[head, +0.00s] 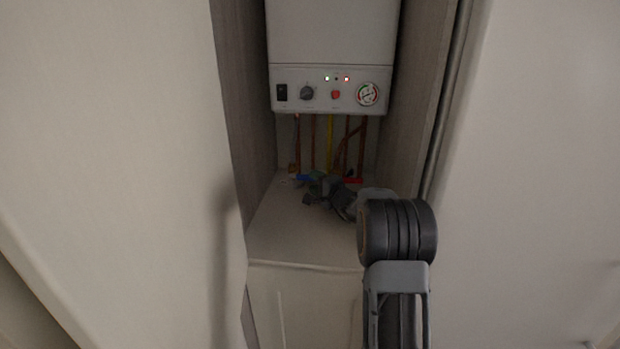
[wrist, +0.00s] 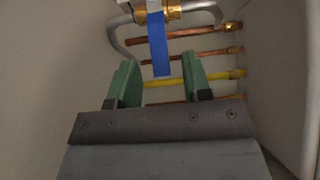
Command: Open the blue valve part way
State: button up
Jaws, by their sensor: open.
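The blue valve's flat lever (wrist: 157,45) hangs down from a brass fitting (wrist: 173,12) at the top of the wrist view. A small part of the blue lever (head: 304,178) shows in the head view, below the boiler beside my gripper. My gripper (wrist: 156,82) has green fingertips, which are spread apart. In the wrist view the free end of the lever appears between the fingertips, with a gap on both sides. I cannot tell how deep between them it sits. In the head view my gripper (head: 316,180) is small and dark, and my arm partly hides the area.
A white boiler (head: 330,45) with a control panel hangs above. Copper pipes (wrist: 195,31) and a yellow pipe (wrist: 222,75) run behind. A red lever (head: 352,180) sits to the right. Cupboard walls (head: 243,90) close in on both sides of the narrow recess.

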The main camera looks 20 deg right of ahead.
aim_at(306, 177)
jog(key=shift+x, duration=1.4)
jog(key=shift+c, duration=0.4)
grip_shut()
jog(key=shift+a, duration=0.1)
